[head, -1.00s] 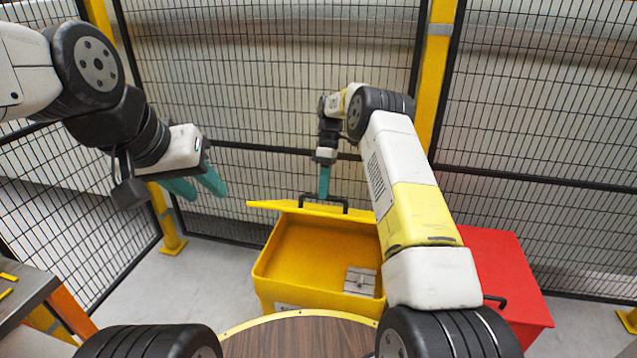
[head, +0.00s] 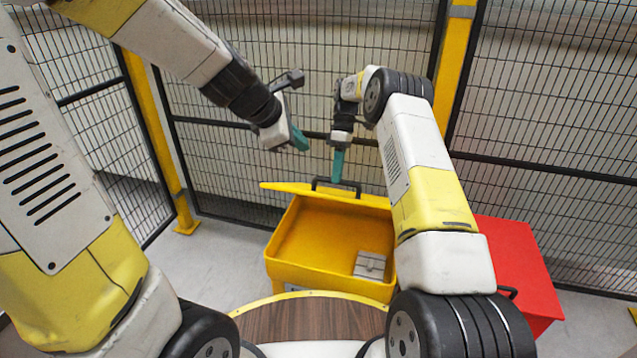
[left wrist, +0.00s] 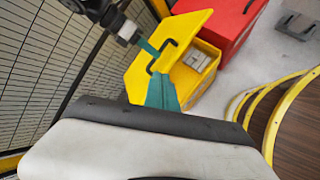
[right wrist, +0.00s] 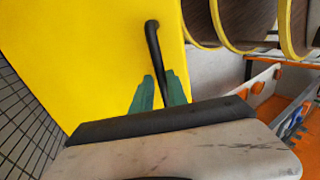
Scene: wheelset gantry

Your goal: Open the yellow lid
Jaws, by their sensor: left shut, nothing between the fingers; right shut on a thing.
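The yellow lid (head: 290,190) of the yellow box (head: 290,272) is raised and tilted up at the box's back, seen nearly edge-on in the head view. Its broad face fills much of the right wrist view (right wrist: 90,50) and shows in the left wrist view (left wrist: 183,28). My right gripper (head: 338,172) is shut on the lid's black handle (right wrist: 153,45). My left gripper (head: 304,142) is shut and empty, above and to the left of the handle and apart from the lid. Its closed fingers (left wrist: 162,85) show in the left wrist view.
The box is open at the front, with a grey metal block (head: 370,265) inside at its right. A red box (head: 515,265) stands to the right. Mesh fencing (head: 560,120) closes off the back and left.

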